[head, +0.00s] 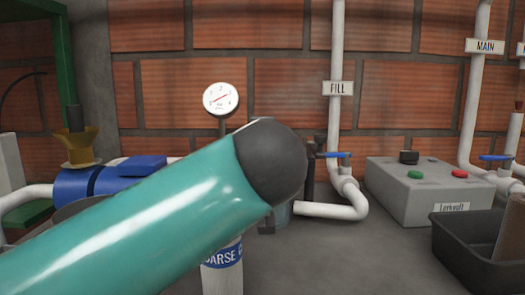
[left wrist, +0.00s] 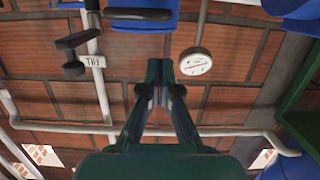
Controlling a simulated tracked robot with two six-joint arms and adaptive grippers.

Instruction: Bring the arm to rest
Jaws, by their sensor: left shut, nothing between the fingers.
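My teal left arm crosses the head view from the lower left, its dark rounded joint near the middle. The left gripper is hidden there. In the left wrist view my left gripper (left wrist: 160,72) has its dark green fingers together, with nothing between them. Beyond the fingertips is the brick wall (left wrist: 242,50), and the round white gauge (left wrist: 195,62) appears just right of them. I cannot tell how far off these are. My right arm is not in view.
The head view shows a pressure gauge (head: 221,99), a white fill pipe (head: 337,125) with a blue-handled valve (head: 335,155), a grey control box (head: 425,195), a black bin (head: 465,255) and a blue motor (head: 85,187). Bare grey surface (head: 350,260) lies front centre-right. My arm hides part of the middle.

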